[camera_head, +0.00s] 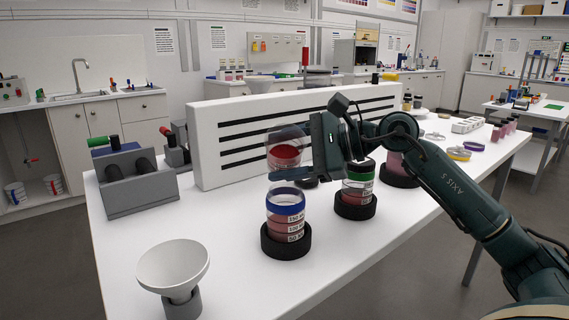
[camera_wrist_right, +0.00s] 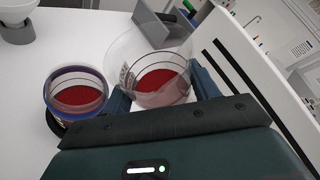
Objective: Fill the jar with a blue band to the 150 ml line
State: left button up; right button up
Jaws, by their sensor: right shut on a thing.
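The jar with a blue band (camera_head: 285,228) stands upright in a black ring base on the table. It holds reddish liquid, and its front label has several level marks; I cannot read exactly where the liquid stands. It also shows in the right wrist view (camera_wrist_right: 76,97), left of my gripper. My right gripper (camera_head: 318,147) is shut on a clear beaker (camera_head: 287,134) with red liquid in it. The beaker is held in the air above and behind the jar. In the right wrist view the beaker (camera_wrist_right: 148,50) sits between the fingers, apart from the jar. My left gripper is not in view.
A green-banded jar (camera_head: 360,176) stands close to the right. A white funnel (camera_head: 173,266) sits in a grey holder at front left. A white slotted panel (camera_head: 237,115) stands behind, and a grey rack (camera_head: 137,195) at left. The front middle table is clear.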

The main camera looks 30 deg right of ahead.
aim_at(299, 132)
jog(key=shift+r+n+b, duration=0.15)
jog(key=shift+n+b, duration=0.25)
jog(key=shift+b, duration=0.15)
jog(key=shift+w+r+n+t+b, duration=0.1)
jog(key=shift+r+n+t+b, duration=0.45)
jog(key=shift+b, duration=0.3)
jog(key=shift+r+n+t+b, duration=0.1)
jog(key=shift+n+t+b, duration=0.15)
jog(key=shift+n+b, duration=0.35)
jog(key=shift+r+n+b, duration=0.2)
jog(key=shift+n+b, duration=0.05)
jog(key=shift+b, duration=0.15)
jog(key=shift+r+n+t+b, duration=0.45)
jog(key=shift+n+t+b, duration=0.05)
jog(key=shift+n+b, duration=0.2)
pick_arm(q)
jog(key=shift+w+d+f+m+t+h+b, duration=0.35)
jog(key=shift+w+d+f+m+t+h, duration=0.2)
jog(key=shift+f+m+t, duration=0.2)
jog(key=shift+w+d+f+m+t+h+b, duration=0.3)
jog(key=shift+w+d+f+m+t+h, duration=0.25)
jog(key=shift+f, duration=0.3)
pick_arm(e)
jog(key=shift+s+a+r+n+t+y, duration=0.1)
jog(key=shift+s+r+n+t+y, duration=0.1)
jog(key=shift+r+n, duration=0.25)
jog(key=shift+s+a+r+n+t+y, duration=0.1)
jog(key=shift+r+n+t+y, duration=0.15)
jog(key=shift+n, duration=0.3)
